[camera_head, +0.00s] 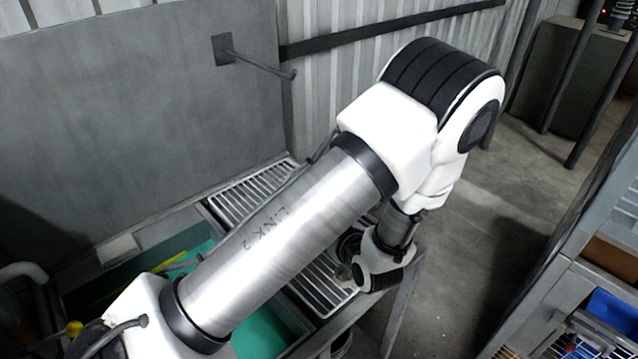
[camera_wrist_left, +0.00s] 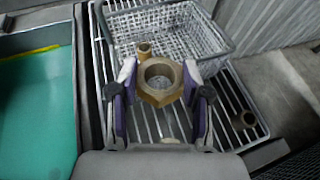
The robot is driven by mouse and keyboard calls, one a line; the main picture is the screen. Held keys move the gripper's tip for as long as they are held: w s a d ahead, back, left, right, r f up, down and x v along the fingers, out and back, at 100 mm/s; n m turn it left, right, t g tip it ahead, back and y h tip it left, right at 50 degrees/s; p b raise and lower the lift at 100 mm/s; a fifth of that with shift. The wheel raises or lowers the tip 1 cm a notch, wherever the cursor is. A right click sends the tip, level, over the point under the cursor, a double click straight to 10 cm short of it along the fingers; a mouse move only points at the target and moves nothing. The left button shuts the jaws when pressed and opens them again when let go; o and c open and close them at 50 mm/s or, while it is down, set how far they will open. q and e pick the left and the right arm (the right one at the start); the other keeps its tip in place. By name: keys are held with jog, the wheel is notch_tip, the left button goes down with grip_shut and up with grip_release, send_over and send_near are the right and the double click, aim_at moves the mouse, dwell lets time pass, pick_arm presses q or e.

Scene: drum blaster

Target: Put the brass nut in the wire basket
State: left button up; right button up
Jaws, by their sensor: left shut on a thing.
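The brass nut (camera_wrist_left: 160,98), a thick ring with a wide hole and a faceted outside, is between the fingers of my left gripper (camera_wrist_left: 160,82) in the left wrist view. The fingers press on its left and right sides. The wire basket (camera_wrist_left: 205,42), a grey mesh box with a thicker rim, stands just beyond the nut in that view. The nut overlaps the near part of the basket in the picture; its height above it is hard to tell. In the head view my arm hides the nut and the basket. My right gripper is not in view.
A slatted metal rack (camera_wrist_left: 110,62) lies under the basket. A small brass fitting (camera_wrist_left: 144,50) shows behind the nut, and a dark brown cylinder (camera_wrist_left: 243,120) lies at right on the rack. A green-bottomed basin (camera_wrist_left: 35,115) is at left. A shelf unit (camera_head: 560,300) stands at right.

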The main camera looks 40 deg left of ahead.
pick_arm(q)
jog(key=w+a+f, duration=0.1)
jog(key=w+a, duration=0.2)
jog(key=w+a+f+b, duration=0.1)
jog(key=w+a+f, duration=0.1)
jog(key=w, duration=0.2)
jog(key=w+a+f, duration=0.2)
jog(key=w+a, duration=0.1)
jog(key=shift+w+a+b, duration=0.35)
jog(key=shift+w, duration=0.1)
jog(key=shift+f, duration=0.3)
jog(key=shift+f+b, duration=0.25)
jog(key=shift+b, duration=0.2)
jog(key=o, duration=1.3)
jog(key=shift+s+d, duration=0.1)
jog(key=shift+s, duration=0.15)
jog(key=shift+o, duration=0.2)
